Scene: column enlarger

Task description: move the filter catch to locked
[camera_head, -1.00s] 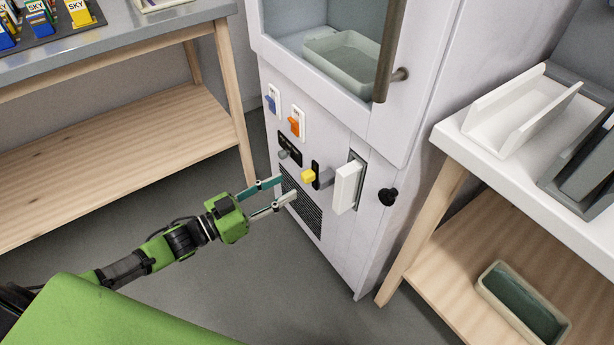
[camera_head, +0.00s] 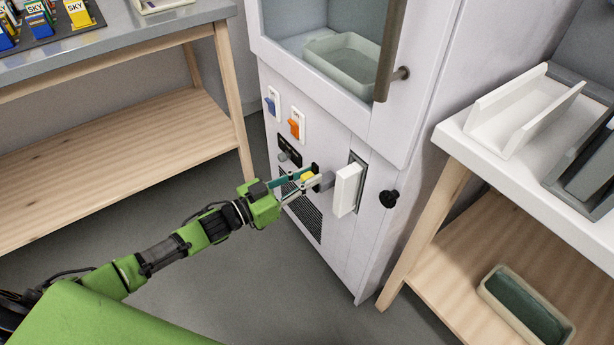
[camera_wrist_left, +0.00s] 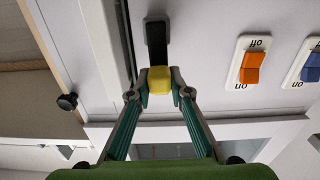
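The catch appears to be the yellow block (camera_head: 307,177) on the front of the white cabinet (camera_head: 335,235). In the left wrist view the yellow block (camera_wrist_left: 159,80) sits at the lower end of a black upright slot plate (camera_wrist_left: 157,40), in a picture that is upside down. My left gripper (camera_head: 309,179) reaches in from the left. Its two fingertips (camera_wrist_left: 160,84) lie on either side of the yellow block and look closed against it. The fingers partly hide the block in the head view. My right gripper is in neither view. No locked marking is readable.
A white handle block (camera_head: 347,188) stands out right of the catch, with a black knob (camera_head: 388,198) beyond it. Orange (camera_head: 294,128) and blue (camera_head: 271,105) switches sit above. A grey knob (camera_head: 284,156) is just left. A wooden bench (camera_head: 120,140) and a white-topped table (camera_head: 500,170) flank the cabinet.

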